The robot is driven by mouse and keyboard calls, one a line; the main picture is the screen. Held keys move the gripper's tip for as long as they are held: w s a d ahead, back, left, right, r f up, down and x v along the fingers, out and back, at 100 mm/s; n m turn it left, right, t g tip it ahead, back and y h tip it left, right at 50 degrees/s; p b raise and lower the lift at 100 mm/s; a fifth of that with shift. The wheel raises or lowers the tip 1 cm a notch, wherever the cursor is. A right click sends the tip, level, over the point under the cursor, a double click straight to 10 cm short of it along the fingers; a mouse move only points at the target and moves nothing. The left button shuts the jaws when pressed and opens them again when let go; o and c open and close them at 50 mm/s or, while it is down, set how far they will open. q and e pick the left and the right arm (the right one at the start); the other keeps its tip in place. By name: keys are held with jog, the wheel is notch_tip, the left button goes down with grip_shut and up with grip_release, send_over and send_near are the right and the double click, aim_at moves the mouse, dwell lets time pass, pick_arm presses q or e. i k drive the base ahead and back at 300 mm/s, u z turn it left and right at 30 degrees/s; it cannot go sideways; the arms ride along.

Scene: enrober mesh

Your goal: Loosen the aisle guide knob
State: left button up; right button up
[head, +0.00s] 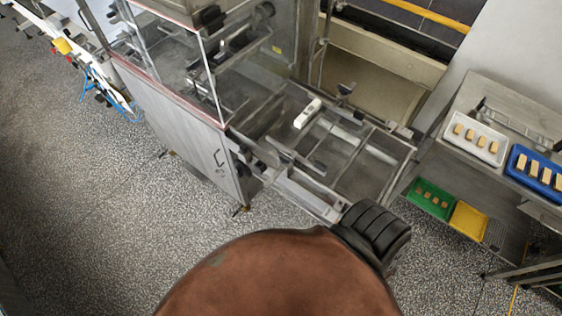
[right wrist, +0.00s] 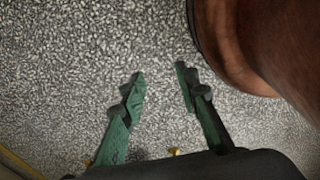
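The enrober is a steel machine with a clear guard (head: 178,50) and an open steel frame (head: 340,150) at its right end. Small dark knob-like parts show on it, one dark fitting (head: 346,90) at the frame's back edge and others at its near left corner. I cannot tell which one is the aisle guide knob. A white block-like piece (head: 307,113) lies on the frame. My right gripper (right wrist: 160,76) shows in the right wrist view, its green fingers apart and empty over speckled floor, away from the machine. My left gripper is not in view.
A steel side table at right holds a white tray (head: 455,136) and a blue tray (head: 513,163) with small tan bars. Below are a green tray (head: 416,203) and a yellow tray (head: 468,224). The speckled floor (head: 100,200) at left is free. My brown arm part covers the bottom middle.

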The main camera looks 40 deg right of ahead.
aim_at(283, 157)
jog(key=k, duration=0.5)
jog(key=z, duration=1.2)
jog(key=i, duration=0.5)
